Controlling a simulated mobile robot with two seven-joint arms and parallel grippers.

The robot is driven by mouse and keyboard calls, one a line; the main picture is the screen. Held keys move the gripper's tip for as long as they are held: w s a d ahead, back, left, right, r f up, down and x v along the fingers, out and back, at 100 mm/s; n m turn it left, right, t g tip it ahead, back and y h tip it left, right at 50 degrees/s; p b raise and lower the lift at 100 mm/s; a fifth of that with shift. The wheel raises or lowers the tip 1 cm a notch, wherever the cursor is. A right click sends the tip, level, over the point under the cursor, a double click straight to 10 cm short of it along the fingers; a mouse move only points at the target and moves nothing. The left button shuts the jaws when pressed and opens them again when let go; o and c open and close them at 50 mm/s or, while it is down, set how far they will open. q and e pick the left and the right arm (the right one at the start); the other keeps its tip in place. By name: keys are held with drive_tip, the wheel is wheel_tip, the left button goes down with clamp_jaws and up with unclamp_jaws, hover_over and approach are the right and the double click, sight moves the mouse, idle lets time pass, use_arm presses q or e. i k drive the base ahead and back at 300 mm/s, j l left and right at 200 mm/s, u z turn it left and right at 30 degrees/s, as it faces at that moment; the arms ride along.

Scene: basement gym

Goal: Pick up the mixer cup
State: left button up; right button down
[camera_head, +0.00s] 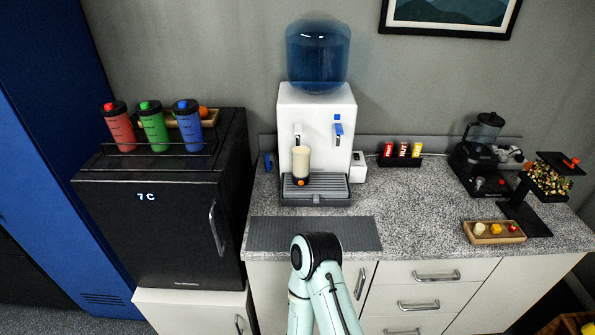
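A pale cream cup (301,162) stands upright on the drip tray of the water dispenser (318,120), below its left tap. A small orange round thing shows at its foot. A black mixer (484,150) with a dark jug on top stands at the back right of the counter. I cannot tell from the picture which of these vessels is the mixer cup. A bent, pale green link of my own arm rises at the bottom middle, in front of the counter. Neither gripper shows, and nothing of mine touches the cup or the mixer.
A black fridge (160,225) at the left carries red, green and blue bottles (154,128). A grey mat (315,234) lies before the dispenser. A wooden tray (494,239) and a dark stand (525,215) are at the right. The counter (420,200) between is clear.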

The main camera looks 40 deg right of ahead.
sight(300, 155)
drive_tip(key=z, duration=1.4)
